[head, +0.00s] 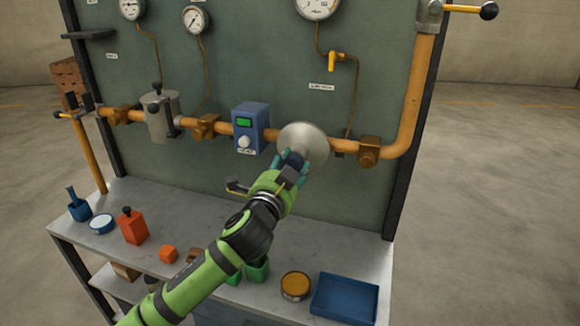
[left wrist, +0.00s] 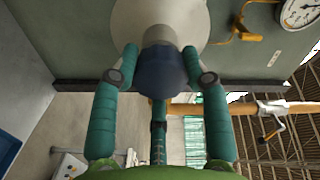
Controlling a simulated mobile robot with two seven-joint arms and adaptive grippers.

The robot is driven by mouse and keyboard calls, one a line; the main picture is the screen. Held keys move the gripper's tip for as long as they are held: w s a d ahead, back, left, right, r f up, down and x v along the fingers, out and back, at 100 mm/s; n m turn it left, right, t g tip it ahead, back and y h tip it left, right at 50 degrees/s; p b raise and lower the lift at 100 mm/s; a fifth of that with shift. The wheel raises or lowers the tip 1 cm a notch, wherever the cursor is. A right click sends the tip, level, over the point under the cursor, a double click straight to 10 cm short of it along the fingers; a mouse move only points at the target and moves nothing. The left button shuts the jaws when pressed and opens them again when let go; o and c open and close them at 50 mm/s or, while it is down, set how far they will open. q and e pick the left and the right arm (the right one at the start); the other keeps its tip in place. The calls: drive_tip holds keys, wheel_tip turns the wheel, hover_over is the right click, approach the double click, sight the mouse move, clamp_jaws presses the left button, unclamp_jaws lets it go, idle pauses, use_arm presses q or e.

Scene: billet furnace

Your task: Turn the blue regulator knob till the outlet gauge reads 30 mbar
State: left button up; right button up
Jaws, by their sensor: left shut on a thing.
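The regulator is a round silver-grey body (head: 303,140) on the orange pipe, also seen in the left wrist view (left wrist: 188,14). Its dark blue knob (left wrist: 160,75) sits between the teal fingers of my left gripper (left wrist: 160,78), which is shut on it from both sides. In the head view my left gripper (head: 293,165) covers most of the knob. A gauge (head: 318,6) above the regulator is cut by the top edge and also shows at the left wrist view's upper right (left wrist: 300,12). Its reading is too small to tell. My right gripper is not in view.
A yellow valve handle (head: 337,56) hangs on the gauge line. A blue meter box (head: 249,128) sits left of the regulator. The bench (head: 350,255) below carries a blue tray (head: 345,298), a yellow tin (head: 296,286) and an orange-red can (head: 132,227).

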use_arm(q)
drive_tip(key=o, duration=1.1)
drive_tip(key=shift+d+r, duration=0.1)
drive_tip(key=shift+r, duration=0.35)
drive_tip(key=shift+o, duration=0.3)
drive_tip(key=shift+d+f, duration=0.1)
drive_tip(key=shift+f, duration=0.05)
drive_tip(key=shift+f, duration=0.15)
drive_tip(key=v, duration=1.2)
drive_tip(key=shift+s, duration=0.1)
